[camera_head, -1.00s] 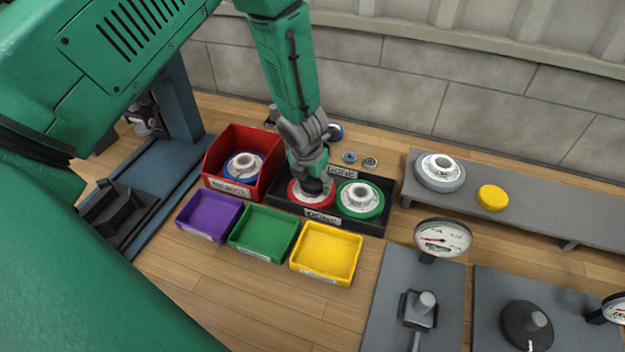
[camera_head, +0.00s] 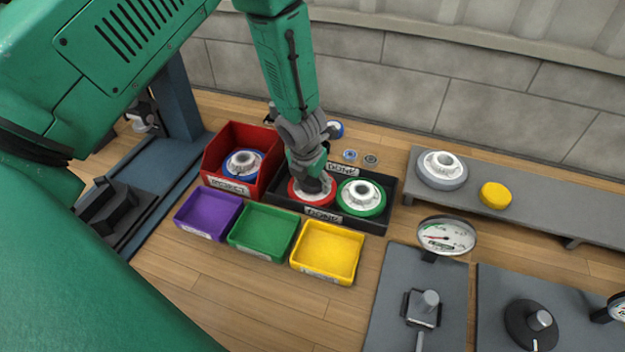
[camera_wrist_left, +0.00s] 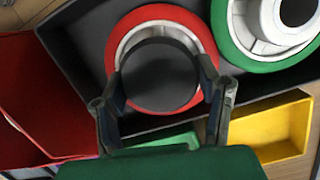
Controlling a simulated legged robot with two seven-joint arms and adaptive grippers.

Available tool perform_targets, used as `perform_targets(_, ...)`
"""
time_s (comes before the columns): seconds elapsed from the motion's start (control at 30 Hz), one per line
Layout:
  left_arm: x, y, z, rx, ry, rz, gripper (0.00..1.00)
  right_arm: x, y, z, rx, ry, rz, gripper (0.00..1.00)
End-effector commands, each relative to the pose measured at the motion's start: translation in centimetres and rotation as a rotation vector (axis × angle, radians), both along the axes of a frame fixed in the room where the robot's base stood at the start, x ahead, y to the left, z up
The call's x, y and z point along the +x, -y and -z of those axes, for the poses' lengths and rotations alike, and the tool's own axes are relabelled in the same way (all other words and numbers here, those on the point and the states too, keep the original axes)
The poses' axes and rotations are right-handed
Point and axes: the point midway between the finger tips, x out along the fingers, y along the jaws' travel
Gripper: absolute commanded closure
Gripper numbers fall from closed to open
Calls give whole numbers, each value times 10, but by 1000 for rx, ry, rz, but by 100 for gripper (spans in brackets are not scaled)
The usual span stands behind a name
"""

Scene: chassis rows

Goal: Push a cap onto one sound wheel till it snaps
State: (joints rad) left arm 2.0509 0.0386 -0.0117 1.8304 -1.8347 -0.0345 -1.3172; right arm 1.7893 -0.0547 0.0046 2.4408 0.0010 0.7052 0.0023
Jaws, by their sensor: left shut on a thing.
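My left gripper (camera_head: 312,180) is over the red wheel (camera_head: 328,194) in the black tray (camera_head: 348,222) labelled DONE. In the left wrist view its fingers (camera_wrist_left: 160,95) are shut on a dark round disc (camera_wrist_left: 160,75), which looks like a cap. The disc covers the middle of the red wheel (camera_wrist_left: 198,28), so the hub is hidden. I cannot tell whether the disc is seated on it. A green wheel (camera_head: 361,196) with its pale hub bare lies beside it. A grey wheel (camera_head: 441,169) and a yellow disc (camera_head: 496,195) are on the shelf. My right gripper is not in view.
A red bin (camera_head: 213,171) labelled REJECT holds a blue wheel (camera_head: 243,163). Purple (camera_head: 208,214), green (camera_head: 264,232) and yellow (camera_head: 328,250) trays stand in front. Grey plates (camera_head: 385,310) with dial gauges (camera_head: 446,236) are at the right. Small parts (camera_head: 350,155) lie behind the black tray.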

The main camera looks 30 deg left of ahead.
Motion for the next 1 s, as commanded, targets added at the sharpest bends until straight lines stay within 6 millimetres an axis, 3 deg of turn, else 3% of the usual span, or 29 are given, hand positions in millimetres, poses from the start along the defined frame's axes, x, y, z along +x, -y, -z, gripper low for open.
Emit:
perform_targets(0.23,0,1,0,-2,0,1,68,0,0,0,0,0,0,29)
perform_targets(0.27,0,1,0,-2,0,1,35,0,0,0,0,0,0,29)
perform_targets(0.3,0,1,0,-2,0,1,20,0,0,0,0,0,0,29)
perform_targets(0.33,0,1,0,-1,0,1,17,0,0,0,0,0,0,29)
perform_targets(0.67,-1,1,-4,0,0,3,17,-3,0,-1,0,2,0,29)
perform_targets(0.77,-3,2,-17,1,1,6,17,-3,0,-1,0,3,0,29)
perform_targets(1.0,-13,2,-66,5,4,5,17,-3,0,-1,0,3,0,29)
